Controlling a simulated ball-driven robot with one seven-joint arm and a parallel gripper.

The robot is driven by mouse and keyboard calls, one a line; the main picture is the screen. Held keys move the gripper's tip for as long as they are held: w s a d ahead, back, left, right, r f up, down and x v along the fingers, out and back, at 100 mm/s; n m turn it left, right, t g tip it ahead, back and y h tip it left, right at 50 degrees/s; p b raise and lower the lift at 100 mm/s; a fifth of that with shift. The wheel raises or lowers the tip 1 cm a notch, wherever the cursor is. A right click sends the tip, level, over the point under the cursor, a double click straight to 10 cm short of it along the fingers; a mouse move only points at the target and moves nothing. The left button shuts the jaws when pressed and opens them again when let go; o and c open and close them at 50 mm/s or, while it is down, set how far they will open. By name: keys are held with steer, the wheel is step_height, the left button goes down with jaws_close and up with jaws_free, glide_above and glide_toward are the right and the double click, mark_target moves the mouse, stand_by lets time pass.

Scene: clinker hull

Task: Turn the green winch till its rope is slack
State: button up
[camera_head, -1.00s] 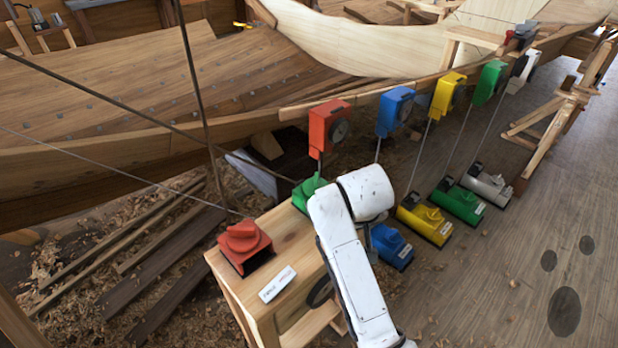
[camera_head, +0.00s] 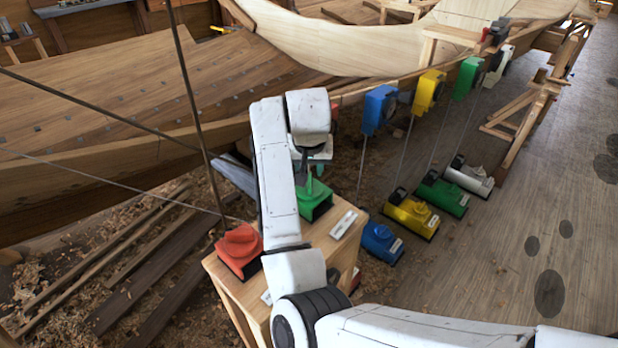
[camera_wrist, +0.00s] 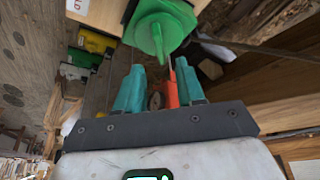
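A green winch (camera_head: 314,204) sits on the wooden bench, partly hidden by my arm; it also shows at the top of the wrist view (camera_wrist: 165,25), with a rounded green knob facing me. My gripper (camera_head: 312,162) is just above it in the head view. In the wrist view my gripper (camera_wrist: 160,85) has its two teal fingers apart with nothing held; the winch lies beyond the fingertips. I cannot make out this winch's rope clearly. Another green winch (camera_head: 442,195) stands on the floor, with a straight line running up to a green block (camera_head: 467,78).
A red winch (camera_head: 239,250) is on the bench (camera_head: 222,282), left of my arm. Blue (camera_head: 380,242), yellow (camera_head: 411,216) and white (camera_head: 470,177) winches stand on the floor at right. Thin ropes cross at left before the wooden hull (camera_head: 100,90).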

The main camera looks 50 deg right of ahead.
mark_target(309, 180)
steer(key=x, duration=0.6)
steer(key=shift+w+d+f, duration=0.1)
steer(key=shift+w+f, duration=0.05)
steer(key=shift+f, duration=0.1)
steer(key=shift+c, duration=0.4)
jaws_close()
